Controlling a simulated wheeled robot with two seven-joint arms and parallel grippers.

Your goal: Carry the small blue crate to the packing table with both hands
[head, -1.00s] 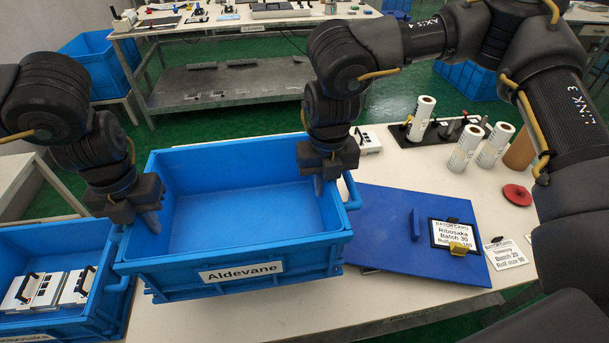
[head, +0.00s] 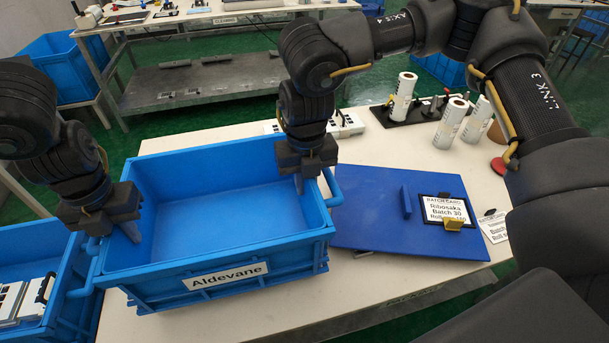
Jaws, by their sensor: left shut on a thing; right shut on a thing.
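The small blue crate (head: 222,279) carries a white label reading "Aldevane". It looks empty inside and is held between my two grippers over the near white table (head: 365,306). My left gripper (head: 132,232) is shut on the crate's left end. My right gripper (head: 300,183) is shut on the crate's right end, near the handle there. The fingertips reach down inside the rim, and what they grip is partly hidden. I cannot tell whether the crate's bottom touches the table. Which table is the packing table is not marked.
A blue lid or board (head: 370,220) with a batch card (head: 443,211) lies right of the crate. White rolls (head: 451,124) stand behind it. Another blue crate (head: 66,313) with white devices is at the left. A table with a lower shelf (head: 206,83) stands across a green floor.

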